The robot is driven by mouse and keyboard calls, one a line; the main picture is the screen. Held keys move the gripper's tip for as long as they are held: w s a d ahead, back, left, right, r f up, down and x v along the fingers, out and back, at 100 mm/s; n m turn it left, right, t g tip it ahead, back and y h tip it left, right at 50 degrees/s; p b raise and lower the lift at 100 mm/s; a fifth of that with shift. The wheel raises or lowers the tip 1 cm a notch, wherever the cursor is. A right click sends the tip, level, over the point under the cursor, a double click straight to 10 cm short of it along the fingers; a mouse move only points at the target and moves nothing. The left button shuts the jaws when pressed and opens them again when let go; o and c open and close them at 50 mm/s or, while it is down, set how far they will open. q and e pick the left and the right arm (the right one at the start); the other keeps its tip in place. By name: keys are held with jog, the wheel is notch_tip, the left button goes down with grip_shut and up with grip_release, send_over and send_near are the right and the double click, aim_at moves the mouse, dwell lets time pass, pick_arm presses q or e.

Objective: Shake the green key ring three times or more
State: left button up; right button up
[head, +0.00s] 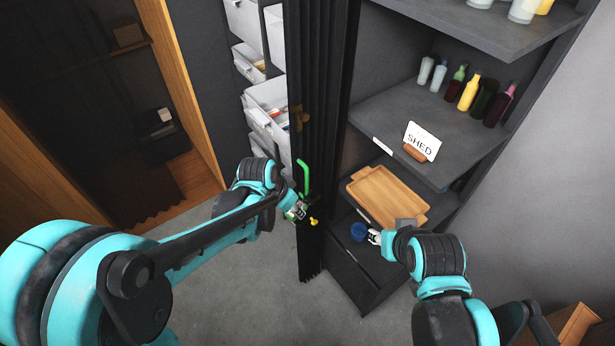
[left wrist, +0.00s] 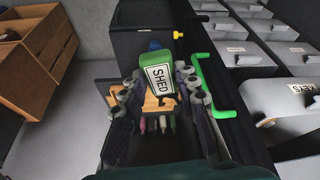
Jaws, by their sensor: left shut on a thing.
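The green key ring has a green tag with a white SHED label and shows in the left wrist view (left wrist: 155,61). My left gripper (left wrist: 158,92) is shut on it, with a finger on each side of the tag. In the head view my left gripper (head: 297,210) is held up at the dark folding door, just below its green handle (head: 304,176). The key ring is small and partly hidden there. My right gripper (head: 375,237) is low beside a blue round object (head: 359,231); its finger opening is too small to judge.
The dark folding door (head: 322,110) stands beside my left gripper, with a yellow knob-like part (head: 314,221) close by. A wooden tray (head: 388,196) lies on a low shelf. A SHED sign (head: 422,141) and several bottles stand on the shelf above. White bins (head: 268,110) are behind the door.

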aim_at(288, 216)
pick_arm(q)
jog(key=s+d+r+m+p, duration=0.25)
jog(key=d+r+p, duration=0.2)
jog(key=r, duration=0.25)
pick_arm(e)
notch_tip(288, 216, up, 7)
pick_arm(q)
notch_tip(288, 216, down, 10)
jog(key=w+b, duration=0.1)
jog(key=b, duration=0.5)
jog(key=shift+a+g+h, duration=0.3)
pick_arm(e)
notch_tip(288, 216, down, 7)
pick_arm(q)
jog(key=shift+a, duration=0.1)
pick_arm(e)
jog(key=shift+f, duration=0.1)
pick_arm(q)
jog(key=a+b, duration=0.1)
jog(key=a, duration=0.4)
jog(key=shift+w, duration=0.15)
pick_arm(e)
jog(key=shift+f, duration=0.25)
pick_arm(q)
jog(key=shift+d, duration=0.15)
